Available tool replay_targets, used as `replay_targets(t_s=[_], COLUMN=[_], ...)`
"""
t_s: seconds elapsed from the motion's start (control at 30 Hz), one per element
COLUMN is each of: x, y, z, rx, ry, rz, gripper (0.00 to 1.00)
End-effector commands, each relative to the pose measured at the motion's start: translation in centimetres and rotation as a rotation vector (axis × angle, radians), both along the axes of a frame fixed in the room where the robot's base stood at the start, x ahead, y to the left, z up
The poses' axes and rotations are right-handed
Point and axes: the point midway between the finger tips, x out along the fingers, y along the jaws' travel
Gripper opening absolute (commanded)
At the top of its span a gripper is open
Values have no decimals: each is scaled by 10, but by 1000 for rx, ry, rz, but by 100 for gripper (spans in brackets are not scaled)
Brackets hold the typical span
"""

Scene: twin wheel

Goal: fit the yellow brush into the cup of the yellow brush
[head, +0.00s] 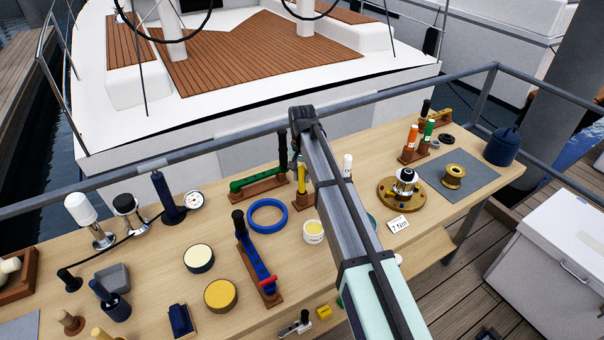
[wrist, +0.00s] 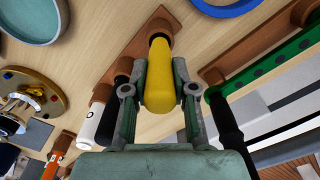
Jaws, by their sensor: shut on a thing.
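The yellow brush (wrist: 160,82) is between the two fingers of my gripper (wrist: 160,92), which is shut on its handle. In the head view the yellow brush (head: 301,178) stands about upright beside my arm, its lower end at a brown holder (head: 302,200). In the wrist view its far end meets the brown holder (wrist: 165,22), with a dark part between them. I cannot tell how deep the brush sits in its cup; the cup's mouth is hidden. In the head view my arm hides most of the gripper.
A green tool on a brown rack (head: 258,184) is close on the left. A blue ring (head: 267,216) and a white tub (head: 313,231) lie nearer. A brass flange (head: 386,194) stands right. A rail runs behind the bench.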

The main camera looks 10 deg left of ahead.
Motion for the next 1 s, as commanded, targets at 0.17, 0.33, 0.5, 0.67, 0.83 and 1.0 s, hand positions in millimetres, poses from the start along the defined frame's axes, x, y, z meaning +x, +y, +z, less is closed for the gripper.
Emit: replay_targets(t_s=[0.17, 0.33, 0.5, 0.67, 0.83, 1.0], x=[0, 0, 0, 1, 1, 1], y=[0, 0, 0, 0, 1, 1], z=[-2, -2, -1, 11, 38, 72], rx=[0, 0, 0, 1, 1, 1], ry=[0, 0, 0, -1, -2, -2], rz=[0, 0, 0, 0, 0, 0], gripper=[54, 55, 55, 55, 55, 55])
